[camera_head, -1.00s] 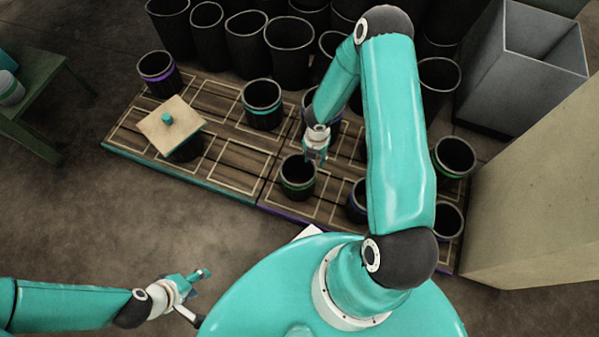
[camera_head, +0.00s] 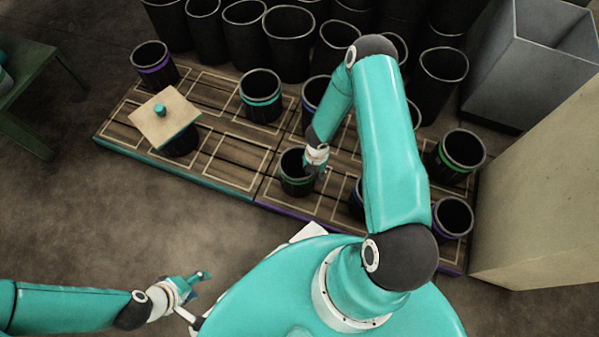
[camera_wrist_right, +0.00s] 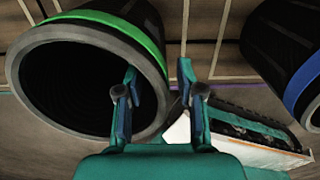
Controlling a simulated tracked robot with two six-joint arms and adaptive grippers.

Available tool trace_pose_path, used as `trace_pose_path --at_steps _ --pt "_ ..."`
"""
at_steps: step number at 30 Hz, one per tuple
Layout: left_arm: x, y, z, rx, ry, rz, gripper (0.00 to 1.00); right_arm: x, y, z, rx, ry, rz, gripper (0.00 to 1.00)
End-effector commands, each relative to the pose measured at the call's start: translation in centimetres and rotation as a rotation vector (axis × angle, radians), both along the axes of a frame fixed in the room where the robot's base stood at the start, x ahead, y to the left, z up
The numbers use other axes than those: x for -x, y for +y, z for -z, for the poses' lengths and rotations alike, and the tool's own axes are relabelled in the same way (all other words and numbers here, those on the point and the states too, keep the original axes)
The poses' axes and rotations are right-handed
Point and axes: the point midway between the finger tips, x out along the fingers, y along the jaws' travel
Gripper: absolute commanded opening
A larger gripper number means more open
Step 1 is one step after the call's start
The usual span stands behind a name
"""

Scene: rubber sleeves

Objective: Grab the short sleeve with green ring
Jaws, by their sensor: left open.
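A short black sleeve with a green ring (camera_head: 292,185) stands upright on the wooden pallet, near its front middle. In the right wrist view this sleeve (camera_wrist_right: 150,35) fills the left side, its dark mouth facing the camera. My right gripper (camera_head: 318,172) is at the sleeve's right rim. In the wrist view the right gripper (camera_wrist_right: 158,80) is open, one finger in front of the sleeve's mouth and the other outside its right edge. I cannot tell whether they touch it. My left gripper (camera_head: 203,281) is open and empty, away from the pallet at lower left.
Another green-ringed sleeve (camera_head: 441,171) stands at the pallet's right. A blue-ringed sleeve (camera_wrist_right: 303,85) is near my right gripper. Teal-ringed (camera_head: 262,110) and purple-ringed (camera_head: 153,74) sleeves stand further left. A board (camera_head: 150,125) covers one sleeve. Several taller black sleeves crowd behind.

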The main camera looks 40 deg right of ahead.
Motion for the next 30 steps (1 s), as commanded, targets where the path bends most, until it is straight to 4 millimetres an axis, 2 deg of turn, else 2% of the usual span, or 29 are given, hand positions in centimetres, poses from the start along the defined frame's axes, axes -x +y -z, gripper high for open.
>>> trace_pose_path --at_steps 7,14,30 --pt "-0.02 0.0 0.03 0.0 -0.001 0.0 0.53 0.01 -0.02 0.2 0.0 0.0 0.001 0.38" --pt "-0.02 0.01 0.04 0.0 -0.001 0.0 0.53 0.03 -0.04 0.19 0.0 0.0 0.001 0.01" --pt "-0.01 0.0 0.03 0.0 0.0 0.0 0.53 -0.09 -0.03 0.13 -0.001 -0.003 0.001 0.0"
